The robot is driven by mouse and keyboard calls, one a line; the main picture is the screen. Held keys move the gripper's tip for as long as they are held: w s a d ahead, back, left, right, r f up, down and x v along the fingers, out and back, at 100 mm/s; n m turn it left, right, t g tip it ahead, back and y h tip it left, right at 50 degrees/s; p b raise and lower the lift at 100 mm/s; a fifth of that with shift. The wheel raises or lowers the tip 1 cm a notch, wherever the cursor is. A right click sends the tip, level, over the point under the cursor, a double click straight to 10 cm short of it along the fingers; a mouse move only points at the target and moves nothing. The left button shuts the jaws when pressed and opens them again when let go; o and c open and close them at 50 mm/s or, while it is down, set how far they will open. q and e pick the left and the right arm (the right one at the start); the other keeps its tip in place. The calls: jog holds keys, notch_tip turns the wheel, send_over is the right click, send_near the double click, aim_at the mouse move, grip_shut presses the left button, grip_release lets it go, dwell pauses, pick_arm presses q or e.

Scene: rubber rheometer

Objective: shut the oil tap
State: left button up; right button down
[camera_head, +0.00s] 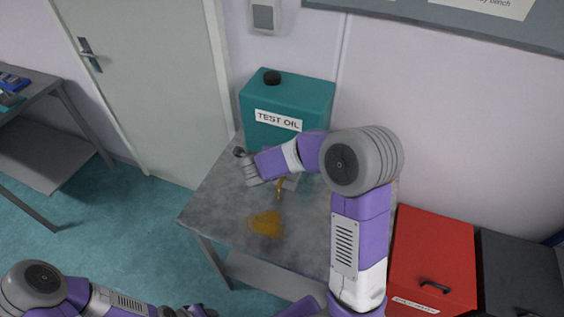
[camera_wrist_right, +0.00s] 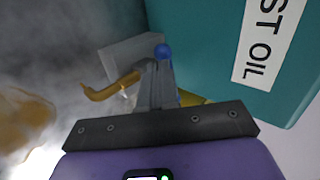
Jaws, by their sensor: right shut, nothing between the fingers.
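The teal oil can (camera_head: 287,101), labelled TEST OIL, stands at the back of the grey bench. Its brass tap (camera_head: 279,187) shows below my right forearm. In the right wrist view the curved brass spout (camera_wrist_right: 105,92) is left of my fingers, and a blue ball (camera_wrist_right: 162,51) is at their tips; I cannot tell if they touch. My right gripper (camera_wrist_right: 158,75) is shut with nothing between its fingers, low in front of the can. Part of the tap is hidden behind it. My left gripper (camera_head: 185,311) is partly in view at the bottom edge, its fingers unclear.
An amber oil puddle (camera_head: 266,223) lies on the bench (camera_head: 215,205) in front of the tap. A red cabinet (camera_head: 433,255) and a dark one (camera_head: 522,270) stand to the right. Another table (camera_head: 45,150) is at far left. The bench's left part is clear.

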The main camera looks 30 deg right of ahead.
jog(key=shift+s+d, duration=0.45)
jog(key=shift+d, duration=0.2)
jog(key=s+a+f+p+v, duration=0.1)
jog(key=f+p+v, duration=0.1)
jog(key=v, duration=1.1)
jog(key=shift+s, duration=0.15)
